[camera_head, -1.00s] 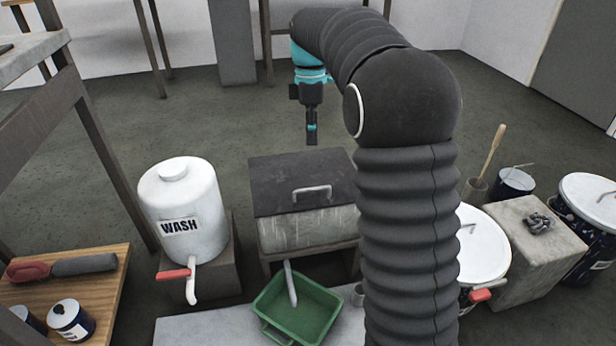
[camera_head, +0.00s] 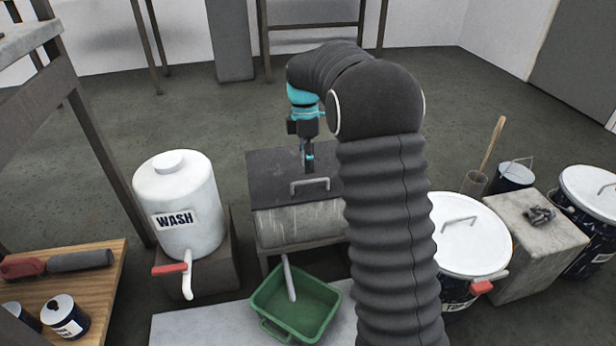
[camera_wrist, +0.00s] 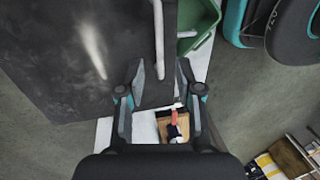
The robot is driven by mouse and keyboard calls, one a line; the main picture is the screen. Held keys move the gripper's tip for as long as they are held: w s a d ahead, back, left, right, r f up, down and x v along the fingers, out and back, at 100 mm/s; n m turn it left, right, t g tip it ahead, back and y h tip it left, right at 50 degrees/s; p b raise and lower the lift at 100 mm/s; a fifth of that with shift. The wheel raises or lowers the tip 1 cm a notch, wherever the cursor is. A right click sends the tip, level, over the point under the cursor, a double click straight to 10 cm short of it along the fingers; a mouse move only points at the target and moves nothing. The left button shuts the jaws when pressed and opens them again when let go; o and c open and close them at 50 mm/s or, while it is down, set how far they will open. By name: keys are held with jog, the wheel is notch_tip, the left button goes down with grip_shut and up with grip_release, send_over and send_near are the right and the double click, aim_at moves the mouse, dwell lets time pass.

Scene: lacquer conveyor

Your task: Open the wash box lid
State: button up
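The wash box (camera_head: 298,225) is a grey box with a flat dark lid (camera_head: 268,168), which lies shut. A pale bar handle (camera_head: 310,187) stands near the lid's front edge. My gripper (camera_head: 308,164) points down over the lid, just behind the handle in the head view. In the wrist view my gripper (camera_wrist: 157,90) has its two fingers spread apart with nothing between them. There the handle (camera_wrist: 159,40) lies ahead of the fingertips, over the dark lid (camera_wrist: 75,50). The exact height above the lid is hard to tell. My arm covers the box's right side.
A white WASH tank (camera_head: 178,195) with a red-handled tap stands left of the box. A green tray (camera_head: 325,318) sits below the box's spout (camera_head: 288,278). White-lidded cans (camera_head: 468,240) and a concrete block (camera_head: 548,235) stand at right.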

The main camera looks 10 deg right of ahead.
jog(key=shift+s+f+b, duration=0.15)
jog(key=shift+s+f, duration=0.05)
jog(key=shift+f, duration=0.75)
jog(key=shift+s+f+b, duration=0.15)
jog(key=shift+s+f, duration=0.05)
jog(key=shift+f, duration=0.7)
jog(key=shift+c, duration=0.2)
grip_shut()
